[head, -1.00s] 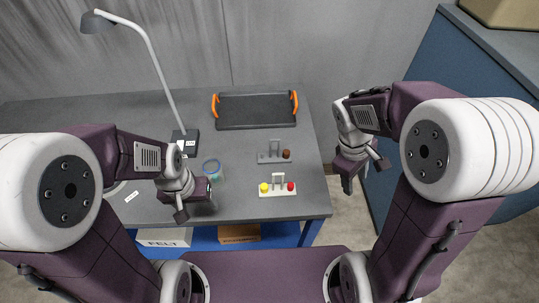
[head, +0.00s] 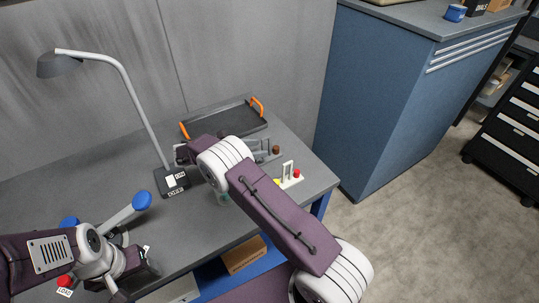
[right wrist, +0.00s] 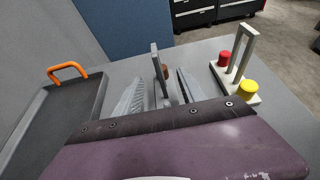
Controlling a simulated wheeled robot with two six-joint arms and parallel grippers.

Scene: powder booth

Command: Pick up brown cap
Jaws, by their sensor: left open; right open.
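The brown cap (head: 276,150) sits on the right end of a small grey stand (head: 262,146), mostly hidden by my right arm in the head view. In the right wrist view the brown cap (right wrist: 165,72) shows partly behind the stand's upright (right wrist: 154,68). My right gripper (right wrist: 160,88) is open, its two fingers on either side of the stand and cap in that picture. I cannot tell whether they touch. My right gripper's fingers are hard to make out in the head view. My left gripper (head: 125,278) is open and empty at the near left of the bench.
A white stand (right wrist: 236,78) with a red cap (right wrist: 225,56) and a yellow cap (right wrist: 248,90) is close on the right. A dark tray (head: 225,120) with orange handles lies behind. A lamp (head: 115,80) and a blue-knobbed lever (head: 125,215) stand left of my right arm.

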